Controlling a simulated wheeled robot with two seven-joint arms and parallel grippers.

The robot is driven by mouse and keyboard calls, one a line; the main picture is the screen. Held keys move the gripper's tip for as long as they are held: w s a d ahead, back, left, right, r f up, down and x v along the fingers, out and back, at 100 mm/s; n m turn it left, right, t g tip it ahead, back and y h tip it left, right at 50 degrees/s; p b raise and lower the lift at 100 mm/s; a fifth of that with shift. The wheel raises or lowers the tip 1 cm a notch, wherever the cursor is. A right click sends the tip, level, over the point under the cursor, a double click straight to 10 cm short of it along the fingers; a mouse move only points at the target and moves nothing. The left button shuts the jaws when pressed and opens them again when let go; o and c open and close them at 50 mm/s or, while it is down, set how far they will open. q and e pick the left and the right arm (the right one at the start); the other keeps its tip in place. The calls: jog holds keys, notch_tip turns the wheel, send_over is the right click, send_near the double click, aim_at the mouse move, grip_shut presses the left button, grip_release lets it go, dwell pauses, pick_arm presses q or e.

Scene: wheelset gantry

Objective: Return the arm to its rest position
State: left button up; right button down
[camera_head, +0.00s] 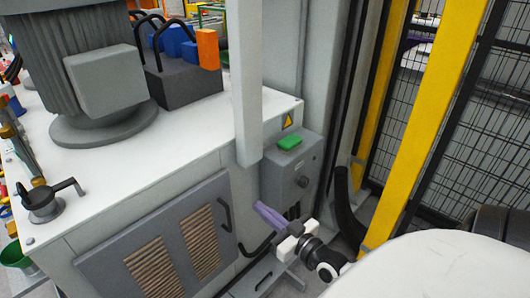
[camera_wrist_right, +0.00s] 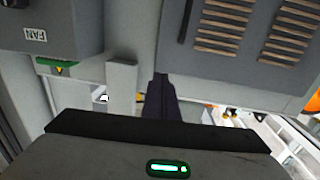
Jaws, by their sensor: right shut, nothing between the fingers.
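My right gripper (camera_head: 260,208) has purple-grey fingers on a white wrist. In the head view it points up and left, in front of the machine cabinet and below the small grey control box (camera_head: 292,172). In the right wrist view the gripper (camera_wrist_right: 161,80) has its dark fingers together, with nothing between them. Whether the fingertips touch the cabinet cannot be told. My left gripper is not in view.
The cabinet's louvred door (camera_head: 165,242) is left of my right gripper; its slats (camera_wrist_right: 230,20) also show in the wrist view. A green block (camera_head: 290,142) tops the control box. A yellow post (camera_head: 425,135) and black mesh fence (camera_head: 488,150) stand right.

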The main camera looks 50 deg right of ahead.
jog(key=shift+s, duration=0.4)
jog(key=s+a+f+n+g+y+p, duration=0.1)
jog(key=s+a+f+g+p, duration=0.1)
jog(key=s+a, duration=0.3)
jog(key=s+a+f+n+g+y+p, duration=0.1)
jog(key=s+a+f+g, duration=0.2)
jog(key=a, duration=0.8)
jog(key=s+a+f+g+y+p, duration=0.1)
jog(key=s+a+g, duration=0.3)
jog(key=s+a, duration=0.4)
jog(key=shift+a+f+n+y+p, duration=0.3)
jog(key=shift+a+f+n+p, duration=0.1)
jog(key=shift+f+p, duration=0.4)
